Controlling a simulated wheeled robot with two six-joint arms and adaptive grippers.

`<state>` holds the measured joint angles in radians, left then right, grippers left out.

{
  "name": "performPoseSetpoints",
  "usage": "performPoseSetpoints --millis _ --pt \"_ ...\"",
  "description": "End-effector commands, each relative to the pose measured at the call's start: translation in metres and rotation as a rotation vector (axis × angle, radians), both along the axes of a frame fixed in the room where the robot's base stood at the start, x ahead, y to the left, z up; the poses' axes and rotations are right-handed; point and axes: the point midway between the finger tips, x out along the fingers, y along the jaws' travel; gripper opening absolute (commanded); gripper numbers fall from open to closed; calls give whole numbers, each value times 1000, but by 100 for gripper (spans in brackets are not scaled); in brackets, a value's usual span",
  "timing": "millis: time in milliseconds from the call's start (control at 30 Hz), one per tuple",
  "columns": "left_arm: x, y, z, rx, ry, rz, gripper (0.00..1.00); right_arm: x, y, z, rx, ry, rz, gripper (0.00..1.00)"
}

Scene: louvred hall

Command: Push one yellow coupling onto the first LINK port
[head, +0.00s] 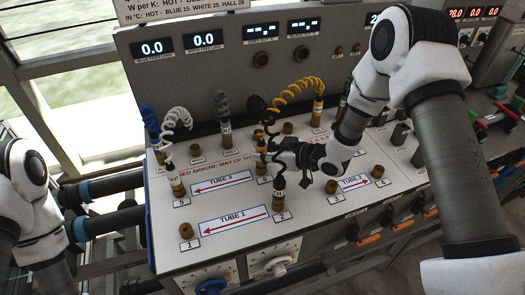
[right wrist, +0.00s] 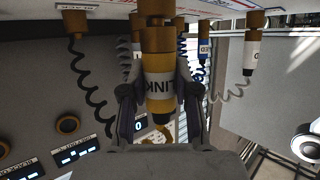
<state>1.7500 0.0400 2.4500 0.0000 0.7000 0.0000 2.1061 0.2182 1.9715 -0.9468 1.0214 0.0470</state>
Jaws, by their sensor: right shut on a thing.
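My right gripper (head: 268,147) is shut on a yellow coupling (right wrist: 158,88) with a white band marked LINK. In the right wrist view its two dark fingers stand on either side of the coupling. The coupling's upper end in that view meets or overlaps a brass port (right wrist: 155,20) on the panel; I cannot tell whether it is fully on it. In the head view the gripper hides most of the held coupling. A yellow coiled lead (head: 290,88) runs from it to the other yellow coupling (head: 318,112), which stands upright farther back. My left gripper is out of view.
Close to my right gripper stands a black coupling (head: 279,192) with its coil. A white-coil coupling (head: 177,184) and a blue one (head: 151,122) are at left. Bare brass ports, such as port 1 (head: 186,231), stand up from the panel. The front-left TUBE 1 area is clear.

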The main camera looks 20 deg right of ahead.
Motion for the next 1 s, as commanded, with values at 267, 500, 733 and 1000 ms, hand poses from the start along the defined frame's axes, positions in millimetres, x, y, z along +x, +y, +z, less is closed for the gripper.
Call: performPoseSetpoints --millis 267,500,733,1000 --pt "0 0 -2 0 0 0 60 0 0 -3 0 0 0 0" --pt "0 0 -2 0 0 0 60 0 0 -3 0 0 0 60" --pt "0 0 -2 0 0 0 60 0 0 -3 0 0 0 60" --pt "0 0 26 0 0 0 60 -11 -11 27 2 0 -2 60"
